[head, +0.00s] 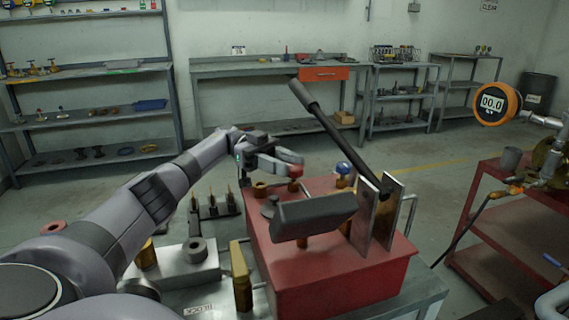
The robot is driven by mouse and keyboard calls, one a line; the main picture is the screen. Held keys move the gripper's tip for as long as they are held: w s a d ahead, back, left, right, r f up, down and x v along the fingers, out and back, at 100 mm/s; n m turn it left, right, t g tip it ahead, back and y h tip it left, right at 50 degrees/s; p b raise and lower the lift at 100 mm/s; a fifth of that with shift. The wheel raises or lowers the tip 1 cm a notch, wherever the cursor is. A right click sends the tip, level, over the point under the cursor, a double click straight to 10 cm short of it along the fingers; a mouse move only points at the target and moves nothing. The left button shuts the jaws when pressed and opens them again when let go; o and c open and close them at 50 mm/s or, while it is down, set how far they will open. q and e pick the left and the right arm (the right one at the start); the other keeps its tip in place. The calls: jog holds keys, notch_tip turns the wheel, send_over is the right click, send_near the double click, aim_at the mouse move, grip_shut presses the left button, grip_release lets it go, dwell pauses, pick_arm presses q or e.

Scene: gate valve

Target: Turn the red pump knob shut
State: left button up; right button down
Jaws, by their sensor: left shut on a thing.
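The red pump knob (295,171) sits on top of the red pump box (330,285), near its far left edge. My left gripper (292,165) reaches over from the left and is shut on the red knob; its fingers partly cover the knob. A blue knob (343,168) stands just right of it on the same box. The pump's long dark lever (335,130) slants up to the left from metal plates on the box. My right gripper is not in the head view.
A dark grey block (312,216) sits above the box, in front of the knobs. A brass fitting (241,278) and a grey block with a ring (185,268) stand to the left. An orange gauge (492,103) reads 00.0 at right, by a red cart (490,215).

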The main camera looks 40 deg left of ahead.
pick_arm(q)
jog(key=o, duration=1.1)
jog(key=shift+c, duration=0.2)
jog(key=shift+r, duration=0.15)
notch_tip(320, 180, up, 20)
jog(key=p, duration=0.4)
